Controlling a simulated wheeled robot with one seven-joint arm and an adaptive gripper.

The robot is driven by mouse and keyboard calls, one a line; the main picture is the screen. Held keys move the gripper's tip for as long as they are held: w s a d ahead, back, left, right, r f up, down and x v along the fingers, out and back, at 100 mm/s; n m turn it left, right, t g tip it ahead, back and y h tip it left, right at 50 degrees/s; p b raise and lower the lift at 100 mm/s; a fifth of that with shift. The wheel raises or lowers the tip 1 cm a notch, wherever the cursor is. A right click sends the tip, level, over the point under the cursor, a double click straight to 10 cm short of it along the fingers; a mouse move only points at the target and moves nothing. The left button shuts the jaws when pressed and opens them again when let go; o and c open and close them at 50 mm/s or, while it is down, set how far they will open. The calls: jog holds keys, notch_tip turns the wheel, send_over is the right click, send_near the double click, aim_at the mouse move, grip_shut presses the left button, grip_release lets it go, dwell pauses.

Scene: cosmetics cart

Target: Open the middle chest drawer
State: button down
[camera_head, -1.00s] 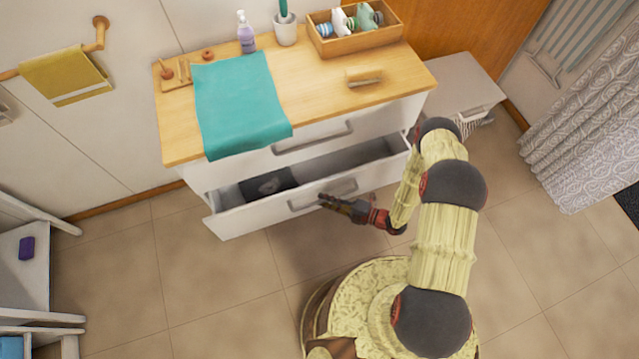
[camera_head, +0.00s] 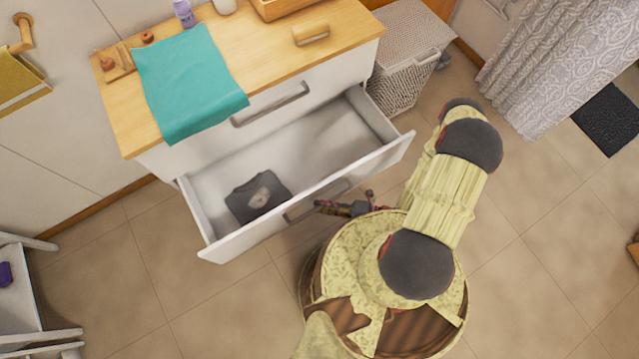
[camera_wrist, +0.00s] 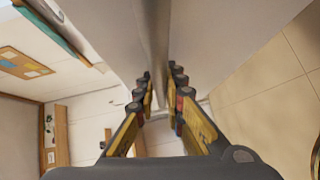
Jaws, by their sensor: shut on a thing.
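The white chest (camera_head: 165,160) has a wooden top. Its middle drawer (camera_head: 235,247) is pulled well out, with its inside visible. A dark folded item with a pale mark (camera_head: 258,197) lies inside it, left of centre. My gripper (camera_head: 322,205) is at the drawer's front, shut on its grey bar handle (camera_head: 300,208). In the wrist view, the handle (camera_wrist: 157,40) runs between the fingers of my gripper (camera_wrist: 162,85). The upper drawer with its own handle (camera_head: 270,105) is shut. Any drawer below is hidden.
A teal cloth (camera_head: 190,80) hangs over the chest's front edge. A wicker hamper (camera_head: 405,75) stands right of the chest. A white shelf unit (camera_head: 20,300) is at the lower left. A patterned curtain (camera_head: 550,60) hangs at the right. Tiled floor lies open at the lower right.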

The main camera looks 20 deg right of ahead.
jog(key=shift+d, duration=0.1)
jog(key=c, duration=1.9)
grip_release()
jog(key=shift+o, duration=0.3)
jog(key=v, duration=1.2)
jog(key=shift+s+f, duration=0.1)
